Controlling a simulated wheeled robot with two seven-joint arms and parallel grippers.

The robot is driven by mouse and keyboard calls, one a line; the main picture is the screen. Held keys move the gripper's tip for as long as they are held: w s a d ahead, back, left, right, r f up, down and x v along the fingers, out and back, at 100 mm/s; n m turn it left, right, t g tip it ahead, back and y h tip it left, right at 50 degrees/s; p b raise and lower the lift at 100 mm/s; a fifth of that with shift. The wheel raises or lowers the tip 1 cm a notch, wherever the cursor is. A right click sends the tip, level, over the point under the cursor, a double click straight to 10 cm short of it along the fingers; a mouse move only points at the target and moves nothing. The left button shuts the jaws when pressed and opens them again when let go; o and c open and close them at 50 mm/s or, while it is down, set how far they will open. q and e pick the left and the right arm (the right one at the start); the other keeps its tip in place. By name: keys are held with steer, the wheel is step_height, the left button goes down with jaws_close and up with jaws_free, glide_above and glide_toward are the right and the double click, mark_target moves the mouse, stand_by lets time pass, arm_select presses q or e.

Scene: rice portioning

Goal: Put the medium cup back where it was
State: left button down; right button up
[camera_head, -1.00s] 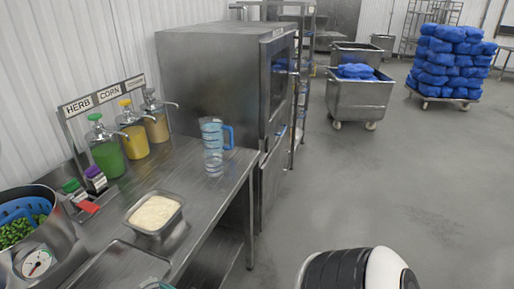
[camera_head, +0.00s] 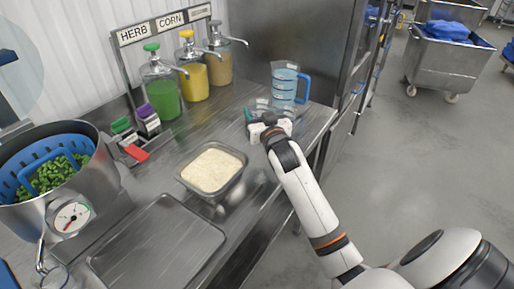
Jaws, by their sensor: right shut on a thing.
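My right gripper (camera_head: 268,126) is at the far right end of the steel table, shut on a clear cup with teal parts (camera_head: 262,105), which I take to be the medium cup. The gripper and wrist hide much of this cup, and I cannot tell whether its base touches the table. A larger clear measuring cup with a blue handle (camera_head: 284,84) stands upright just behind it. Other clear cup parts show around the gripper but are hard to separate. My left gripper is not in view.
A steel pan of rice (camera_head: 212,172) sits left of my right arm, beside an empty tray (camera_head: 158,246). Green, yellow and brown pump bottles (camera_head: 193,78) stand behind. A pot with a blue basket and gauge (camera_head: 78,205) is at left.

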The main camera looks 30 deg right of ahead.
steer(key=f, duration=0.4)
steer(key=shift+d+f, duration=0.2)
steer(key=shift+f, duration=0.2)
steer(key=shift+w+f, duration=0.1)
steer(key=shift+f, duration=2.25)
steer(key=shift+f, duration=0.15)
steer(key=o, duration=1)
steer(key=shift+r, duration=0.25)
steer(key=b+v, duration=0.1)
steer(key=v, duration=1.1)
